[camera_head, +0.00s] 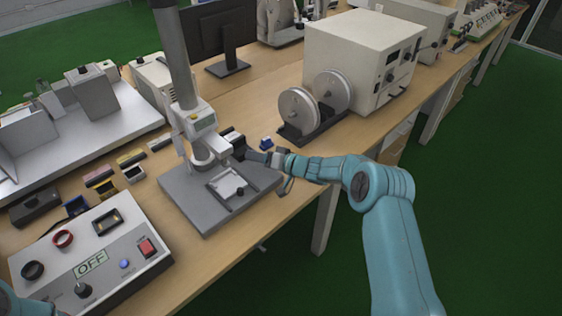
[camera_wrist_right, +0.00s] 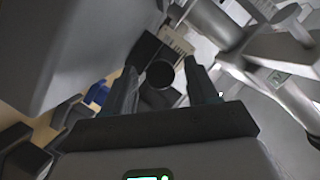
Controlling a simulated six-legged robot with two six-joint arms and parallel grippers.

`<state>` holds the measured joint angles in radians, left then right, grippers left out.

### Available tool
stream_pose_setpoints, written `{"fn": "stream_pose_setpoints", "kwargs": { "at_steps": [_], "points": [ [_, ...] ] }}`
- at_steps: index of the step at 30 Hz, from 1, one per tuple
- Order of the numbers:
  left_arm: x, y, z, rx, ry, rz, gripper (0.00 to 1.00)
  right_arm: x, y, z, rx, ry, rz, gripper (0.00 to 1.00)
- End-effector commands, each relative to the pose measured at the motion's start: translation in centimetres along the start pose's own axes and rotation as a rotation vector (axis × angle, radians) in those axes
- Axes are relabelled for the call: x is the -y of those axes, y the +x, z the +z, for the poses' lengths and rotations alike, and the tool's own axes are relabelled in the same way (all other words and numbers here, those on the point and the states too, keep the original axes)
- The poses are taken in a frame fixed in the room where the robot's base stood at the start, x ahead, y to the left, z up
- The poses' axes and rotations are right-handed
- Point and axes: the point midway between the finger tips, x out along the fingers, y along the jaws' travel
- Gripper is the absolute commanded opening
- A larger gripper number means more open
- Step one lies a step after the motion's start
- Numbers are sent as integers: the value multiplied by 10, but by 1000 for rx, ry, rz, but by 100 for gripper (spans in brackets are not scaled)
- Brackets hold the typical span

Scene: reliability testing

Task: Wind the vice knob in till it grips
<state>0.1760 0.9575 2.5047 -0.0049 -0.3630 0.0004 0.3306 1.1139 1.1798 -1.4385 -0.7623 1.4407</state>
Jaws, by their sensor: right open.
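A round black knob (camera_wrist_right: 160,73) shows in the right wrist view, end-on, between the two dark fingers of my right gripper (camera_wrist_right: 164,85). A gap shows on each side of it, so the fingers are open and not closed on it. A dark block lies behind the knob. In the head view my right gripper (camera_head: 252,156) reaches left to a dark block (camera_head: 233,142), seemingly the vice, beside the test stand (camera_head: 198,128). The fingers hide the knob there, and I cannot tell the jaw gap. My left gripper is out of view.
The stand's grey base carries a light plate (camera_head: 225,184) with a small dark knob. A small blue item (camera_head: 266,143) lies just behind my right gripper. A twin-wheel device (camera_head: 305,108) stands further back. A control box reading OFF (camera_head: 90,262) is at front left.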

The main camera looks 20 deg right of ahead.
Motion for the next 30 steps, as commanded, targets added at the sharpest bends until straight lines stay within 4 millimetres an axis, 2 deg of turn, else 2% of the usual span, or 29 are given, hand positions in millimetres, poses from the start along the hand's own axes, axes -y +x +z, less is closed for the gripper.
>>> {"fn": "stream_pose_setpoints", "kwargs": {
  "at_steps": [9,15,21,30],
  "points": [
    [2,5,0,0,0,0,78,-1,-84,-1,-4,2,4,58],
    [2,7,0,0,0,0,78,-1,-126,0,-3,1,3,58],
    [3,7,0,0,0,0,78,0,-145,0,-1,0,1,58],
    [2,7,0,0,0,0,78,0,-146,0,-1,0,0,58]
  ]
}}
